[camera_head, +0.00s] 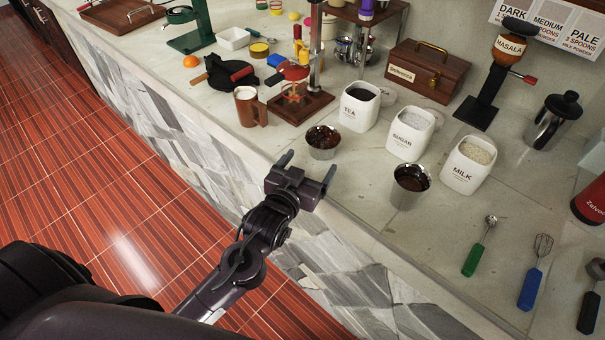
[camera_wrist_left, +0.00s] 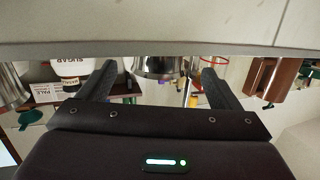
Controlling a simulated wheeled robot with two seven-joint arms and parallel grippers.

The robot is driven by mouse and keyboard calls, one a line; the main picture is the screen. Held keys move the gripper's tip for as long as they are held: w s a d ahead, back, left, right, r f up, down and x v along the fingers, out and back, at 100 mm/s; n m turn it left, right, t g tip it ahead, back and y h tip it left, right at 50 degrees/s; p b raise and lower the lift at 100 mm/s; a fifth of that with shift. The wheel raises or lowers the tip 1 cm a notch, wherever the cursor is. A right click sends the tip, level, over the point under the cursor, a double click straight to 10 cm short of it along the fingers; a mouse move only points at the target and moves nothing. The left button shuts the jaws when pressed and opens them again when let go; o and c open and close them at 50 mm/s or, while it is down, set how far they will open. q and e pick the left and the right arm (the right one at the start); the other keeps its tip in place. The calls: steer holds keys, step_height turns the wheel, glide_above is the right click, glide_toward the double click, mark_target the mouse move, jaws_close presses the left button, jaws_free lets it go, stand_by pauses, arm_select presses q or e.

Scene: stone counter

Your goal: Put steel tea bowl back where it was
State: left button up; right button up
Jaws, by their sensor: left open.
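Two steel bowls with dark brown contents stand upright on the counter. The nearer-left bowl (camera_head: 323,143) is in front of the tea canister, and the other bowl (camera_head: 408,190) is in front of the sugar and milk canisters. I cannot tell from any label which is the tea bowl. My left gripper (camera_head: 308,167) is open and empty at the counter's front edge, just short of the left bowl. In the left wrist view, a steel bowl (camera_wrist_left: 155,68) shows beyond and between the open fingers. My right gripper is not in view.
White tea (camera_head: 359,112), sugar (camera_head: 408,138) and milk (camera_head: 466,170) canisters stand behind the bowls. A brown mug (camera_head: 246,108) and a wooden stand (camera_head: 300,107) are to the left. Several utensils, including a green-handled spoon (camera_head: 475,258), lie right. Counter between right bowl and spoon is clear.

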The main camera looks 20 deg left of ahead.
arm_select(q)
steer(key=s, duration=0.3)
steer(key=shift+s+r, duration=0.2)
steer(key=shift+r, duration=0.1)
stand_by(0.3)
